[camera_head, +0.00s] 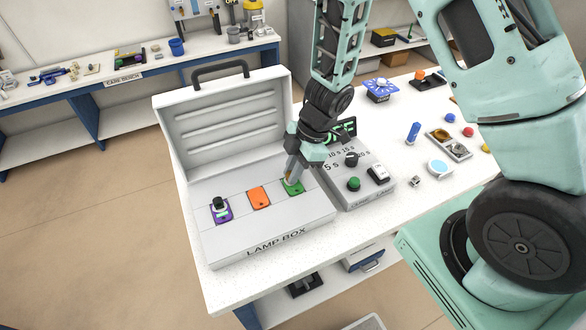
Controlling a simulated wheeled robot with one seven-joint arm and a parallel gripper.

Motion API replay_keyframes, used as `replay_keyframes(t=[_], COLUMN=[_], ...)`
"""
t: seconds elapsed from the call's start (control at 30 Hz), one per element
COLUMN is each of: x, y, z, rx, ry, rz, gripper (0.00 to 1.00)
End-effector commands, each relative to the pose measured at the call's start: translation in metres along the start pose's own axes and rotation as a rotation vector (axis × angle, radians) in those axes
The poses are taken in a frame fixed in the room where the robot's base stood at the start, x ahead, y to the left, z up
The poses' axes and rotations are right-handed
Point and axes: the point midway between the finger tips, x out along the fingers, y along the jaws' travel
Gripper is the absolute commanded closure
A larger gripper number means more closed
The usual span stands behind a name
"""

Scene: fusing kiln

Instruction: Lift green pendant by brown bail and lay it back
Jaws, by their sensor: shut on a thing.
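The green pendant (294,188) is at the right end of a row on the lamp box (225,247). It lies flat as far as I can see. My gripper (290,180) points down at it from above, with its fingers shut at the pendant's upper side. The brown bail is mostly hidden between the fingers. I cannot tell whether the pendant touches the panel or is slightly above it.
An orange piece (259,198) and a purple piece (220,212) with a dark knob lie left of the green pendant. The raised lid (225,115) stands behind. A grey control box (366,188) with knobs is close on the right. Small items lie farther right on the white table (400,215).

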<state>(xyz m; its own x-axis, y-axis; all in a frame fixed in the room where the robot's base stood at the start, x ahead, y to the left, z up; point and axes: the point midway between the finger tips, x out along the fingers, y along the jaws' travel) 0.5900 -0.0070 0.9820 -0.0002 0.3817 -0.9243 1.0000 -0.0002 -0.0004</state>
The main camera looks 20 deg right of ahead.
Motion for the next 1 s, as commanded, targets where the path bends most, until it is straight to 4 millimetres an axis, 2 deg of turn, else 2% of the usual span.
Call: replay_keyframes(t=[1.0], x=[-0.011], y=[0.000], z=[-0.004], rx=[0.000], ry=[0.000], rz=[0.000], gripper=[1.00])
